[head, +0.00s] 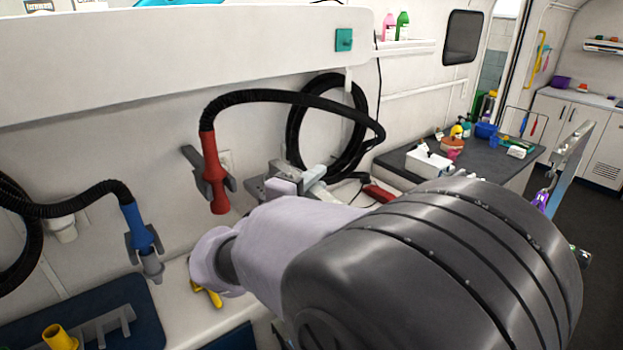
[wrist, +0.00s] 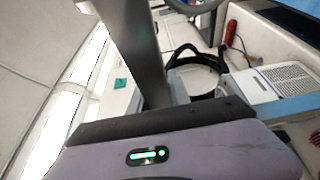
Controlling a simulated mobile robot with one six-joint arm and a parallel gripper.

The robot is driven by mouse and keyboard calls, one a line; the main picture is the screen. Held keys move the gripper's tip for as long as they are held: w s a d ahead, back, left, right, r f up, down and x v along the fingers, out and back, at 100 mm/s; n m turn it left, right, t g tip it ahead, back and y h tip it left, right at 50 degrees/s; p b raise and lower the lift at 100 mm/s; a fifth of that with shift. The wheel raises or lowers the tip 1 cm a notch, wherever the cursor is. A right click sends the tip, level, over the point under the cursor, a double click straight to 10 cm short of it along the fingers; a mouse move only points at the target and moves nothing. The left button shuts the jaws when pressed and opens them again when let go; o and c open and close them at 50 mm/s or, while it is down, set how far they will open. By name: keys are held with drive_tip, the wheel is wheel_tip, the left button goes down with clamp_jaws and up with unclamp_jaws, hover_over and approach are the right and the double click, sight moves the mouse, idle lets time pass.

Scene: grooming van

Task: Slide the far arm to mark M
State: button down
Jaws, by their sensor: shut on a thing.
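My gripper shows in the wrist view as a grey-lilac body with a green light and a dark front edge (wrist: 150,120); its fingertips are hidden. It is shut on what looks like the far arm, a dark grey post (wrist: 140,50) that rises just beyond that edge. The gripped spot itself is hidden. In the head view my own forearm covers the gripper. A slanted silver metal bar (head: 568,162) stands at the right beyond my forearm; I cannot tell if it is the same post. I see no mark M in either view.
A red dryer nozzle (head: 213,172) and a blue one (head: 138,228) hang on hoses at the left wall. A dark counter (head: 510,166) with bottles and small items stands at the back. A white vented box (wrist: 292,80) shows in the wrist view. Floor is free at far right.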

wheel_tip(320, 180, up, 12)
drive_tip(key=p, duration=0.3)
drive_tip(key=shift+f, duration=0.15)
drive_tip(key=c, duration=1.3)
unclamp_jaws()
drive_tip(key=shift+o, duration=0.5)
drive_tip(key=shift+f, duration=0.1)
drive_tip(key=shift+a, duration=0.1)
